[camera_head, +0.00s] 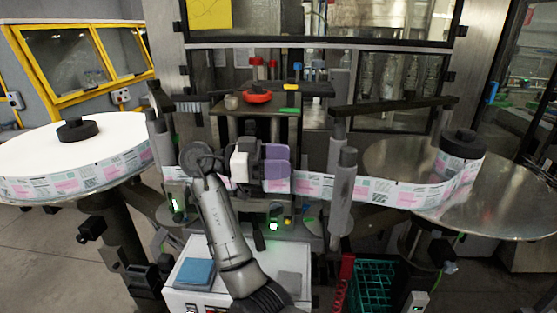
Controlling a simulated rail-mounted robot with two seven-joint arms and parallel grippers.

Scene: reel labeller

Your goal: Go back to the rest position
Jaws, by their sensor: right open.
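My right arm comes up from the bottom middle. My left gripper is not in view.
A large label reel (75,160) is on the left, and a steel disc (510,195) with a small roll (461,160) on the right. A white cabinet top (183,292) carries a blue cloth (195,272). A green crate (372,284) stands lower right. Grey rollers (343,195) stand close by.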

